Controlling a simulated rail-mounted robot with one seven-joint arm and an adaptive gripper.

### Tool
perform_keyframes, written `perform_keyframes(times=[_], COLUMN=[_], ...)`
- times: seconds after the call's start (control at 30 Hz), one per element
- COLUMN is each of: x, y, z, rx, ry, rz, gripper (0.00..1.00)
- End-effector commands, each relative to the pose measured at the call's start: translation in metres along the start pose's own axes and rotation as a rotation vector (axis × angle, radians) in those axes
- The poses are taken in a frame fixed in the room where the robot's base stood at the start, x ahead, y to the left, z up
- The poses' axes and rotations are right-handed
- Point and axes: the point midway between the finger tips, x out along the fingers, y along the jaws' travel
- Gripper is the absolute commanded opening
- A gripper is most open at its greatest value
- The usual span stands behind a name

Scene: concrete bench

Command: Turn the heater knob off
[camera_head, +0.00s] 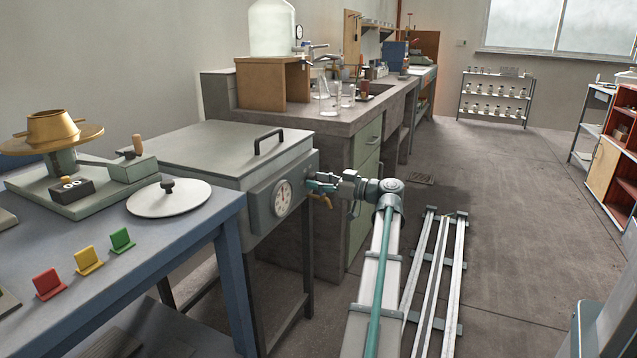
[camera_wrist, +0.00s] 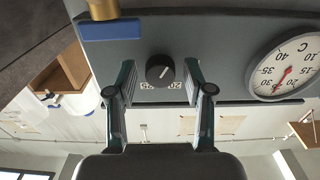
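The heater knob (camera_wrist: 160,70) is a small round black knob with a white pointer mark, on the grey front panel of the heater box (camera_wrist: 220,40). In the wrist view the pointer slants, and printed figures beside the knob are partly readable. My gripper (camera_wrist: 160,84) is open, with one finger on each side of the knob and a visible gap to it on both sides. In the head view the lidded heater box (camera_head: 210,150) stands at centre left. My gripper (camera_head: 318,184) is at its front panel there and hides the knob.
A round temperature dial (camera_head: 283,198) sits beside the knob; it also shows in the wrist view (camera_wrist: 286,68). A brass tap (camera_head: 325,201) is close to my gripper. A blue table (camera_head: 185,240) stands at left; the floor (camera_head: 520,200) at right is largely clear.

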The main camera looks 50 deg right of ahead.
Motion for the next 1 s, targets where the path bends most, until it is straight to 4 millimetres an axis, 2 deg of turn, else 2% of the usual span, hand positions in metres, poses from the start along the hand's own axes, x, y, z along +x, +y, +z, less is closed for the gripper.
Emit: perform_keyframes(times=[0.3, 0.47, 1.0], x=[-0.001, -0.011, -0.103], y=[0.0, 0.0, 0.0], z=[0.0, 0.0, 0.0], rx=[0.001, 0.001, 0.0], ry=[0.0, 0.0, 0.0], rz=[0.0, 0.001, 0.001], gripper=[0.58, 0.58, 0.58])
